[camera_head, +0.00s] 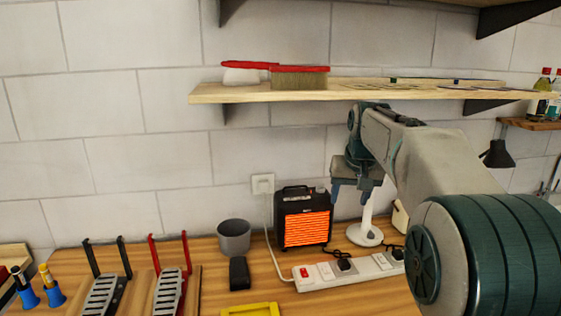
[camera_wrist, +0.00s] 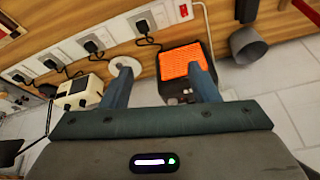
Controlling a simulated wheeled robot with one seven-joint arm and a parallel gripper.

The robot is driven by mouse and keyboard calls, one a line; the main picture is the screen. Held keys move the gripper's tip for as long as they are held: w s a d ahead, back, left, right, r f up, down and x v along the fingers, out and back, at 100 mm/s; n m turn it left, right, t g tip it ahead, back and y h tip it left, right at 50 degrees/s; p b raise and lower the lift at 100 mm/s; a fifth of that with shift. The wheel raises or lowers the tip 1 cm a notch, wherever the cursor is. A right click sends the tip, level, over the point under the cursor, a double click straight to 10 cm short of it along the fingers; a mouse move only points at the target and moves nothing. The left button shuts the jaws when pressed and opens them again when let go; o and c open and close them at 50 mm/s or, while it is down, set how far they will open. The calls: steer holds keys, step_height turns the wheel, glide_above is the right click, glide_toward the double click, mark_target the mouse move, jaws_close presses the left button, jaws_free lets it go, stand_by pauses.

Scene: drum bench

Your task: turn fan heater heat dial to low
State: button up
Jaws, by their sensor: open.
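The fan heater (camera_head: 304,222) is a black box with a top handle and a glowing orange front grille, standing upright on the bench. It also shows in the wrist view (camera_wrist: 183,62), upside down and partly behind one finger. Small knob-like parts show at its top edge near that finger; I cannot tell which is the heat dial or read its setting. My gripper (camera_head: 350,197) is open and empty, above and just right of the heater in the head view. In the wrist view my gripper (camera_wrist: 160,60) has its fingers spread, one overlapping the heater's side.
A white power strip (camera_head: 345,270) with plugs lies in front of the heater. A grey cup (camera_head: 234,237) stands to its left. A white lamp base (camera_head: 365,235) is to its right, behind my gripper. A wooden shelf (camera_head: 215,94) with a red brush (camera_head: 298,70) hangs above.

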steer(key=s+f, duration=0.4)
steer(key=s, duration=0.6)
steer(key=s+a+f, duration=0.1)
steer(key=s+f, duration=0.4)
steer(key=s, duration=0.5)
steer(key=s+f, duration=0.5)
steer(key=s, duration=0.5)
steer(key=shift+a+n, duration=0.15)
steer(key=shift+n, duration=0.15)
steer(key=shift+s, duration=0.1)
